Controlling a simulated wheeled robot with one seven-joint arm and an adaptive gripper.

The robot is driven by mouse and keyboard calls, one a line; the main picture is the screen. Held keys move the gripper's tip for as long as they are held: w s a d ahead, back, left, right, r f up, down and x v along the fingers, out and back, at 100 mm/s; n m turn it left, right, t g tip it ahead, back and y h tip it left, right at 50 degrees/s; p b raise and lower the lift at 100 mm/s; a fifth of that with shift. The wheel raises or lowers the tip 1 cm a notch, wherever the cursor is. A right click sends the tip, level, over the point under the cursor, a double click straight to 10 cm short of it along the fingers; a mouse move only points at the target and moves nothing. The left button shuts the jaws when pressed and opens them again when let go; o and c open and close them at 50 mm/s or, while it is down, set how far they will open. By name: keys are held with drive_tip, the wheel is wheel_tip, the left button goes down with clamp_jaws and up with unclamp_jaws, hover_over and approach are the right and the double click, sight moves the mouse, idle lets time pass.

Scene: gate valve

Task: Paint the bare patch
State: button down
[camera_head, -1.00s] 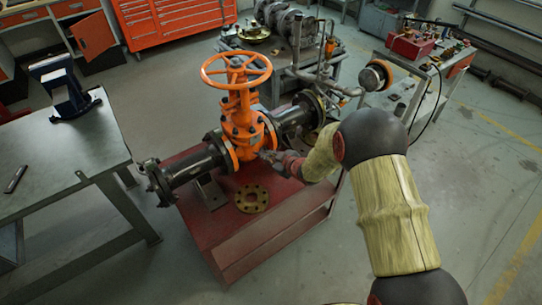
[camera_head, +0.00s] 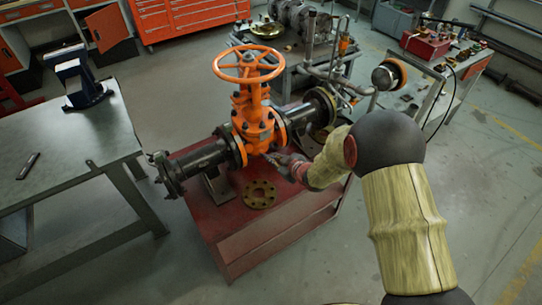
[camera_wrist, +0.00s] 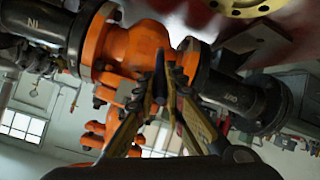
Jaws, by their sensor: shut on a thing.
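The orange gate valve (camera_head: 254,125) stands upright on a red stand, with its orange handwheel (camera_head: 248,64) on top. My gripper (camera_head: 276,158) is low at the near right side of the valve body. In the wrist view my gripper (camera_wrist: 166,70) points at the orange valve body (camera_wrist: 137,45), which appears tilted. The fingers are shut on a slim dark thing (camera_wrist: 161,108), mostly hidden between them; I cannot tell its kind. I cannot tell whether it touches the valve. No bare patch can be made out; the fingers cover part of the body.
Dark flanged pipes (camera_head: 200,158) run out from both sides of the valve. A loose brass flange (camera_head: 259,194) lies on the red stand (camera_head: 230,225) below my gripper. A grey bench (camera_head: 70,150) stands left, a cart (camera_head: 440,75) at the back right. Floor at right is clear.

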drive_tip(key=shift+s+d, duration=0.6)
drive_tip(key=shift+s, duration=0.25)
drive_tip(key=shift+s+d, duration=0.55)
drive_tip(key=shift+s, duration=0.4)
drive_tip(key=shift+s+d+p, duration=0.35)
drive_tip(key=shift+s+d, duration=0.5)
drive_tip(key=shift+s, duration=0.3)
